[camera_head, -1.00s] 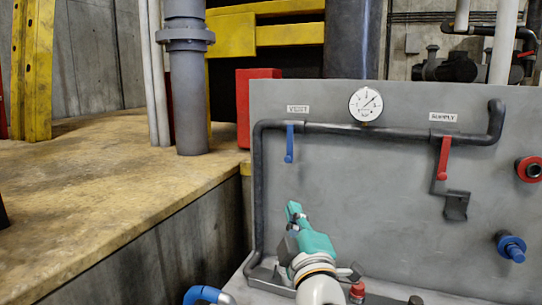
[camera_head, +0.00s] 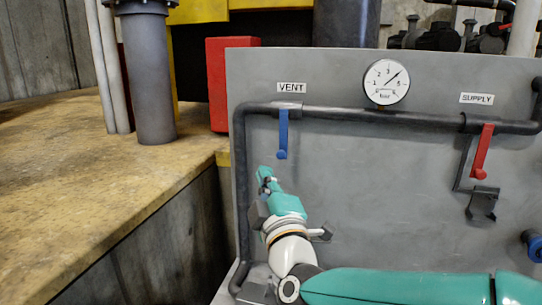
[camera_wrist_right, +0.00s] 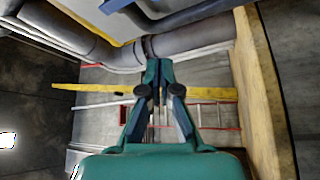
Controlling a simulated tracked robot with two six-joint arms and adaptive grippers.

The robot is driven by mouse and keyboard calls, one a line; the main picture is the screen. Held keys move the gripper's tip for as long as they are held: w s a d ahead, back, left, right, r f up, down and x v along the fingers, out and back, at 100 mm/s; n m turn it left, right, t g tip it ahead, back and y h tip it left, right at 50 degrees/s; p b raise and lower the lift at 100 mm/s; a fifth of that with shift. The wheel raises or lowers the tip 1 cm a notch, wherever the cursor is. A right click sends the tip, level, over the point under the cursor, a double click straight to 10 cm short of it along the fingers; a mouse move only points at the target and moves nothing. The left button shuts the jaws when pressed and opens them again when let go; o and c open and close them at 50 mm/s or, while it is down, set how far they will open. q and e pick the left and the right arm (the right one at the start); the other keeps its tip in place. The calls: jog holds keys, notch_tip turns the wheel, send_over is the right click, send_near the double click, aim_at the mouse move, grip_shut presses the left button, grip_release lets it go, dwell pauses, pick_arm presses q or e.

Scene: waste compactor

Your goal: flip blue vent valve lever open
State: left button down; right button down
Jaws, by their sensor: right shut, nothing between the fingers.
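The blue vent lever (camera_head: 283,134) hangs straight down from the dark pipe under the VENT label (camera_head: 291,88) in the head view. My right gripper (camera_head: 264,176) is teal and points up, a little below and left of the lever's lower end in the picture. A gap shows between them. In the right wrist view my gripper (camera_wrist_right: 159,66) has its fingertips together with nothing held. A small blue piece shows at the top edge there, and I cannot tell if it is the lever. My left gripper is not in view.
A red supply lever (camera_head: 482,151) hangs above a dark bracket (camera_head: 482,204) on the grey panel (camera_head: 380,190). A round gauge (camera_head: 386,82) sits above the pipe (camera_head: 385,119). A concrete ledge (camera_head: 90,210) and grey column (camera_head: 148,75) stand left. The panel's middle is clear.

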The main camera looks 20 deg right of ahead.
aim_at(282, 136)
jog(key=w+d+p, duration=0.3)
jog(key=w+d, duration=0.1)
jog(key=w, duration=0.4)
jog(key=shift+w+r, duration=0.25)
jog(key=shift+w, duration=0.1)
jog(key=shift+d, duration=0.1)
